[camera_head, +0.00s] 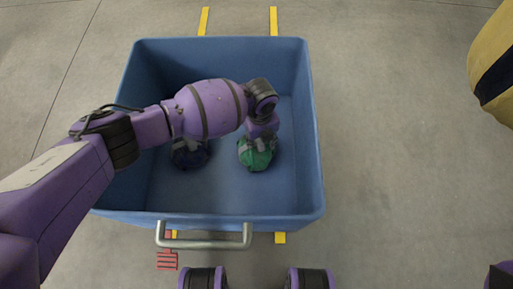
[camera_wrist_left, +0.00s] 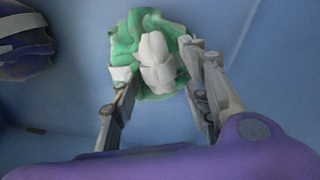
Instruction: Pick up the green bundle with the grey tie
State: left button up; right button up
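The green bundle (camera_head: 256,158) sits on the floor of the blue bin, right of its middle. In the left wrist view the green bundle (camera_wrist_left: 128,42) shows its pale grey tie (camera_wrist_left: 156,62) on top. My left gripper (camera_head: 257,144) reaches down over it from above. In the left wrist view the left gripper's (camera_wrist_left: 157,66) fingers are spread, one on each side of the bundle's near part. Whether the fingertips touch the bundle is not clear. My right gripper is not in view.
The blue bin (camera_head: 308,150) has high walls and a metal handle (camera_head: 205,243) on its near side. A dark blue bundle (camera_head: 190,157) with a grey band lies left of the green one, partly under my arm. A yellow and black object (camera_head: 495,65) stands at the upper right.

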pick_arm(q)
grip_shut()
jog(key=shift+r, duration=0.1)
dwell(0.3)
